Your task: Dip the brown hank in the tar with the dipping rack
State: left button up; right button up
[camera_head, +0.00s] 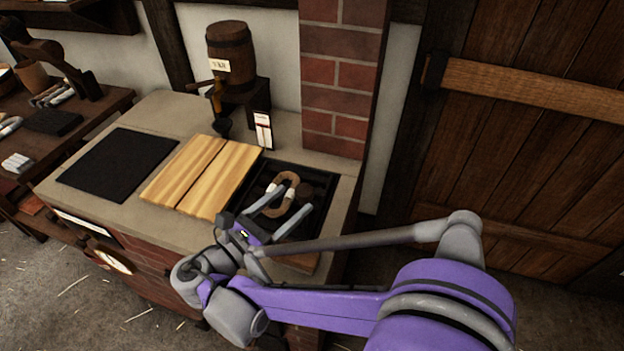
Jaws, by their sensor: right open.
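A brown hank (278,208), a looped coil with a pale band, lies at the dark recessed tray (325,192) at the right end of the counter. My right gripper (296,199) is open, with its grey fingers on either side of the hank's near part. I cannot tell whether the fingers touch it. A small wooden barrel (229,48) with a tap and a white label stands on a dark stand at the back; the label is too small to read surely. I cannot make out the dipping rack or any tar surface for certain. My left gripper is not in view.
Pale wooden boards (205,175) lie mid-counter, beside a flat black mat (118,164). A small labelled card (263,130) stands behind the tray. A brick pillar (340,80) rises behind the right end. A dark workbench (105,105) with small items is at left.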

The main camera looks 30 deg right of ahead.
jog(key=x, duration=0.8)
jog(key=shift+d+f, duration=0.1)
grip_shut()
